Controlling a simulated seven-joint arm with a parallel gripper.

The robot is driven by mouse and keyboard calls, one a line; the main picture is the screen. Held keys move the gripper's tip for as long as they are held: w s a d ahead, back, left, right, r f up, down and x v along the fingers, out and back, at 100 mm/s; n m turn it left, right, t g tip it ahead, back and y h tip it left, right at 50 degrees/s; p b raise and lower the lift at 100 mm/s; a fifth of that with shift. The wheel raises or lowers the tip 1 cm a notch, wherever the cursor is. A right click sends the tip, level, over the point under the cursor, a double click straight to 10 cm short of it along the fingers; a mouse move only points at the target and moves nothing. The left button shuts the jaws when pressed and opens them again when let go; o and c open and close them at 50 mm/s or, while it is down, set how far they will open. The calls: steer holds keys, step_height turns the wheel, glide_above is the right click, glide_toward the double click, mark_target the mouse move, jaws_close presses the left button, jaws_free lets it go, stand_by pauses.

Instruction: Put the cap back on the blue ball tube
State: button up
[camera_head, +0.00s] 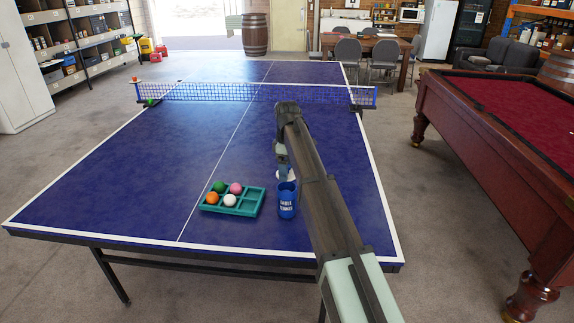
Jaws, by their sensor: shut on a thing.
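The blue ball tube (287,203) stands upright on the blue table, with white lettering on its side. Its top looks open and shows a dark blue inside. My gripper (282,168) is just above and behind the tube's top, partly hidden by my arm. It is shut on a small whitish thing (280,175) that seems to be the cap; only a sliver of it shows. The cap looks apart from the tube's rim, though the exact gap cannot be told.
A teal tray (247,208) sits left of the tube, holding green, pink, orange and white balls, with some empty compartments. The net (255,93) crosses the blue table (130,185) farther back. A red pool table (530,110) stands at right. The table's left half is mostly clear.

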steer(key=shift+f, duration=2.35)
steer(key=shift+f, duration=0.15)
stand_by(0.3)
steer(key=o, duration=1)
steer(key=shift+c, duration=0.2)
steer(key=shift+r, duration=0.2)
steer(key=shift+r, duration=3.35)
